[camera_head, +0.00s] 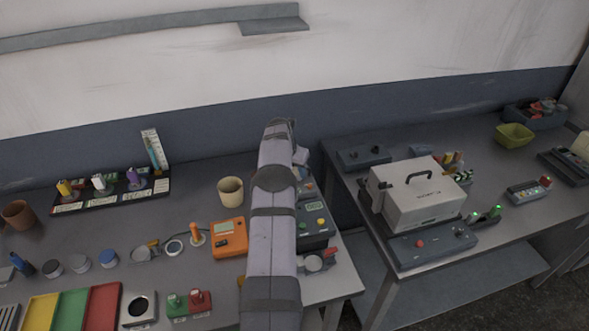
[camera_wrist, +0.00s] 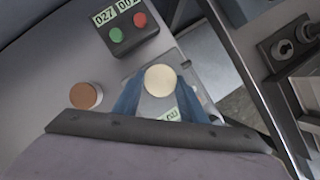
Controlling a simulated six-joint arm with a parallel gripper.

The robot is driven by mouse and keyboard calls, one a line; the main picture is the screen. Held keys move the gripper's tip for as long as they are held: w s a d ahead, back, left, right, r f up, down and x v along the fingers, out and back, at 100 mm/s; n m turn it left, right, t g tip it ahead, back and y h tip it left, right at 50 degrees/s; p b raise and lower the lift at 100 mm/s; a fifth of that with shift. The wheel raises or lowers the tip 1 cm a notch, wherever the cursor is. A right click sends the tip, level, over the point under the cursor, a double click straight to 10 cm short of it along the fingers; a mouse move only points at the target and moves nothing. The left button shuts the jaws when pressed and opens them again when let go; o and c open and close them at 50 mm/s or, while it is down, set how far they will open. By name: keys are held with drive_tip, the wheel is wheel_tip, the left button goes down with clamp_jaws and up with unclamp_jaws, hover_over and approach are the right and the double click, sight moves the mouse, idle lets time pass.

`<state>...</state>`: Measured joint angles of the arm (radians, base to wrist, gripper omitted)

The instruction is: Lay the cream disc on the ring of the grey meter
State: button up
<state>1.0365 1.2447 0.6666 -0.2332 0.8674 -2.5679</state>
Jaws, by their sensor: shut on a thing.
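The cream disc (camera_wrist: 160,80) is between the two blue fingers of my gripper (camera_wrist: 158,88) in the wrist view. The gripper is shut on it, and the disc shows its flat round face to the camera. I cannot tell whether the disc touches the meter. In the head view my arm hides the gripper's fingers and the disc.
A dark box (camera_wrist: 138,39) with displays and green and red buttons stands close by, and a brown round piece (camera_wrist: 86,95) lies to the left. An orange meter (camera_head: 230,238) and a cream cup (camera_head: 230,191) stand left of my arm. A gap separates the right-hand table.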

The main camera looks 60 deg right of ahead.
drive_tip(key=o, duration=1.3)
drive_tip(key=shift+f, duration=0.15)
drive_tip(key=shift+c, duration=0.2)
drive_tip(key=shift+r, duration=0.25)
drive_tip(key=b+v, duration=0.4)
drive_tip(key=v, duration=0.8)
drive_tip(key=shift+a+f, duration=0.1)
